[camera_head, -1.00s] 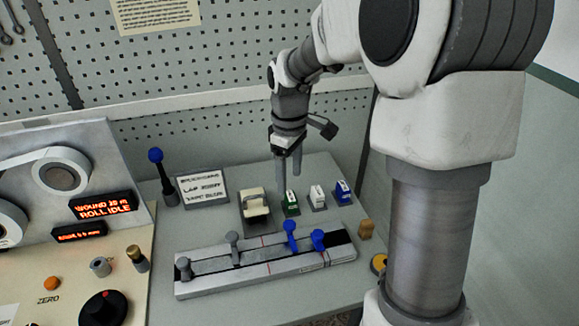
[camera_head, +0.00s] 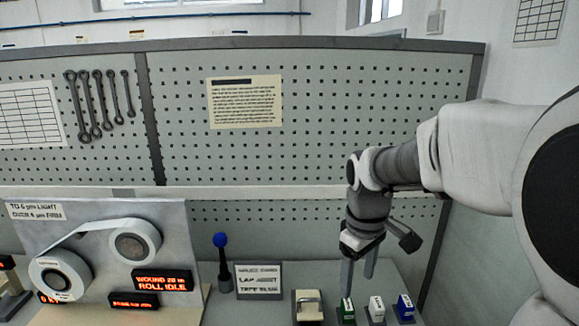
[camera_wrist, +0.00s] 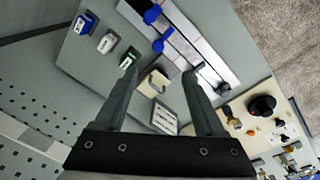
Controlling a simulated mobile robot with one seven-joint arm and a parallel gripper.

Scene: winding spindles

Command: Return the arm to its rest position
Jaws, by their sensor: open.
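My gripper (camera_head: 358,277) hangs from my arm over the back right of the grey bench, with its fingers pointing down. In the wrist view its two fingers (camera_wrist: 160,82) are spread apart with nothing between the tips. In the head view the fingertips are just above and behind a green block (camera_head: 346,311). A white block (camera_head: 376,310) and a blue block (camera_head: 404,308) stand to its right. A cream-coloured device (camera_head: 308,308) stands to its left.
A pegboard wall (camera_head: 310,120) rises behind the bench. A blue-knobbed lever (camera_head: 220,240) and a sign (camera_head: 258,279) stand left of the gripper. A winding panel (camera_head: 110,225) with lit displays is farther left. The wrist view shows a slide rail (camera_wrist: 195,45) with blue knobs.

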